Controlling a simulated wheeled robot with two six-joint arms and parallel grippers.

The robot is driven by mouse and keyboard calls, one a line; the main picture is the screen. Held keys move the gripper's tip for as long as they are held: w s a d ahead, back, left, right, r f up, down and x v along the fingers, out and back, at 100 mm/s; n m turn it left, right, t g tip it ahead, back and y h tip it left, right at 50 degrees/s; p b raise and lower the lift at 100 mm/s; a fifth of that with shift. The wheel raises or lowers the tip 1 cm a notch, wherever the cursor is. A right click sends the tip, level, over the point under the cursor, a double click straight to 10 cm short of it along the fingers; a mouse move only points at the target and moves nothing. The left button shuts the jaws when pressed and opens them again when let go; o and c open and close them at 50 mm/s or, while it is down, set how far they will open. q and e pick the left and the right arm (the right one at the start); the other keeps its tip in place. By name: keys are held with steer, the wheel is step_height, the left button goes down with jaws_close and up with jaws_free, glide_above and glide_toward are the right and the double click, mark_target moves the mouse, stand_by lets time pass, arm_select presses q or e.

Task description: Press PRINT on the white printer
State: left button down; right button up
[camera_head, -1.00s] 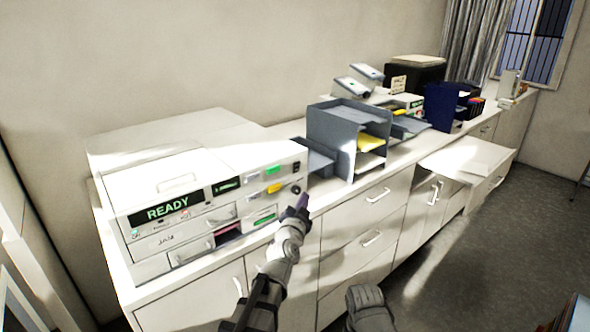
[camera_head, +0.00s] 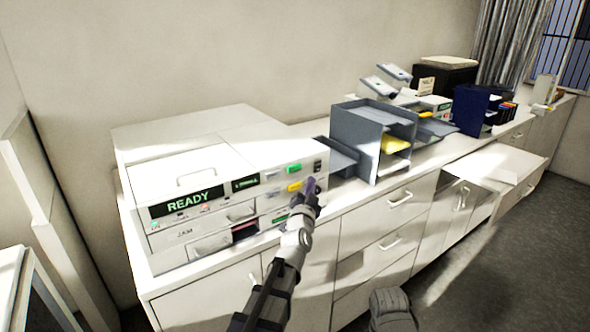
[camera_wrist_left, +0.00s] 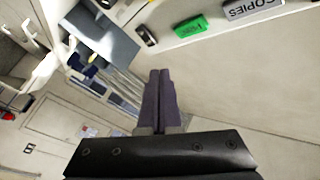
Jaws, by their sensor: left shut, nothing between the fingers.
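The white printer (camera_head: 222,160) stands on the counter at the left, with a green READY display (camera_head: 195,200) on its front. Its right front panel carries a green button (camera_head: 294,169), a yellow button (camera_head: 295,186) and a small black switch (camera_head: 318,166). My left gripper (camera_head: 310,186) is shut and empty in front of that panel's right side, hiding part of it. In the left wrist view, the shut fingers (camera_wrist_left: 160,95) are apart in the picture from the green button (camera_wrist_left: 190,26), whose lettering is blurred. A grey COPIES label (camera_wrist_left: 252,8) is beside it. Contact cannot be told.
A grey paper tray stack (camera_head: 358,140) stands right of the printer. A dark blue holder (camera_head: 470,108) and a black machine (camera_head: 445,75) are farther along the counter. A drawer (camera_head: 492,160) sticks out at the right. Floor is open in front.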

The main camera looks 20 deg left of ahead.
mark_target(298, 167)
arm_select(q)
steer(key=shift+w+a, duration=0.9)
steer(key=shift+a, duration=0.25)
steer(key=shift+w+a, duration=0.9)
steer(key=shift+a, duration=0.25)
steer(key=shift+w+a, duration=0.1)
steer(key=shift+a, duration=0.05)
stand_by(0.4)
steer(key=shift+w+a, duration=0.15)
steer(key=shift+a, duration=0.05)
steer(key=shift+w+a, duration=0.3)
steer(key=shift+a, duration=0.05)
stand_by(0.8)
steer(key=shift+s+d, duration=0.55)
steer(key=shift+d, duration=0.15)
steer(key=shift+s+d, duration=0.8)
steer(key=shift+d, duration=0.2)
steer(key=shift+s+d, duration=0.75)
steer(key=shift+d, duration=0.25)
